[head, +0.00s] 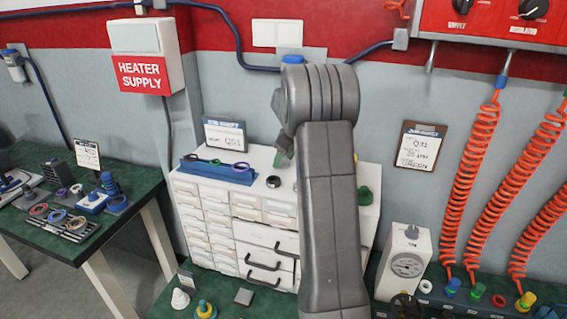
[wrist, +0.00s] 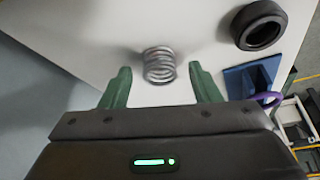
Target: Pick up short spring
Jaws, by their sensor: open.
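The short spring (wrist: 159,65) is a small silver coil on the white top of the drawer cabinet in the wrist view. My gripper (wrist: 160,80) is open, with one green finger on each side of the spring's near end. I cannot tell whether the fingers touch it or how high they are above the top. In the head view, my arm hides the spring, and only a bit of a green fingertip of my gripper (head: 283,158) shows left of the arm.
A black ring (wrist: 260,26) lies on the cabinet top near the spring. A blue rack (head: 215,170) holding several ring-handled tools stands at left on the white drawer cabinet (head: 262,237). The wall is behind.

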